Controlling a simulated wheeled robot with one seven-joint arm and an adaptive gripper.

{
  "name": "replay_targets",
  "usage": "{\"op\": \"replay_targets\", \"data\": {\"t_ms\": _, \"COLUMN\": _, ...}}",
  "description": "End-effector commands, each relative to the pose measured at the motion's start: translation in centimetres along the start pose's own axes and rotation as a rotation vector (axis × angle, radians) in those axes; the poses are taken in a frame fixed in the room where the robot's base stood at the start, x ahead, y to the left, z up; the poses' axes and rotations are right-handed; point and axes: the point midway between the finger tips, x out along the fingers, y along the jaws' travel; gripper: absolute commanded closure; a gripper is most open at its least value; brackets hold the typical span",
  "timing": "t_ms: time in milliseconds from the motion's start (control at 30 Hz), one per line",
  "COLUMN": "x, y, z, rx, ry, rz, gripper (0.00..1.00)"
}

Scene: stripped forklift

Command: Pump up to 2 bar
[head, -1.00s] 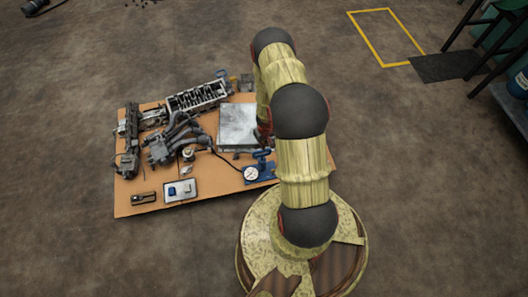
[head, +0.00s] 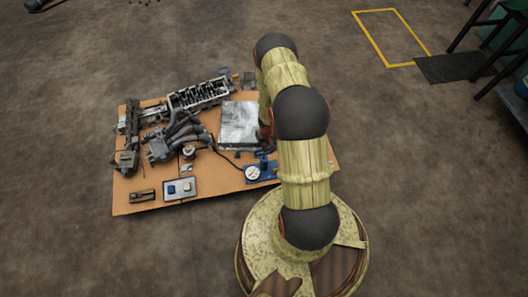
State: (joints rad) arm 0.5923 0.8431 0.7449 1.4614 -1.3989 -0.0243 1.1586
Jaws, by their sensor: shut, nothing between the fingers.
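A blue hand pump (head: 262,167) stands on the brown board, just left of my arm. A round white-faced pressure gauge (head: 252,173) sits at its left side; its reading is too small to make out. A thin dark hose runs from the gauge up and left toward the engine parts. My arm reaches over the right part of the board. My gripper (head: 265,142) is mostly hidden behind my arm; only a dark part shows, just above the pump's handle. It is shut and empty. Whether it touches the handle cannot be told.
On the board (head: 135,203) lie a grey metal plate (head: 240,122), an engine head (head: 200,93), dark manifold pipes (head: 180,135), a small tray (head: 180,188) with two buttons or blocks and a small dark device (head: 143,196).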

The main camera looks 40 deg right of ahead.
Motion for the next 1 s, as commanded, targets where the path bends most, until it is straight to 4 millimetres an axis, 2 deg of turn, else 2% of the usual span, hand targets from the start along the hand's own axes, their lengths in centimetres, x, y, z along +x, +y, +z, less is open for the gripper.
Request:
{"op": "replay_targets", "data": {"t_ms": 33, "x": 0.8, "y": 0.0, "z": 0.0, "rx": 0.000, "ry": 0.000, "rz": 0.000, "gripper": 1.00}}
{"op": "replay_targets", "data": {"t_ms": 200, "x": 1.8, "y": 0.0, "z": -0.1, "rx": 0.000, "ry": 0.001, "rz": 0.000, "gripper": 1.00}}
{"op": "replay_targets", "data": {"t_ms": 667, "x": 2.0, "y": 0.0, "z": -0.1, "rx": 0.000, "ry": 0.001, "rz": 0.000, "gripper": 1.00}}
{"op": "replay_targets", "data": {"t_ms": 1000, "x": 5.5, "y": 0.0, "z": 0.4, "rx": 0.000, "ry": -0.001, "rz": 0.000, "gripper": 1.00}}
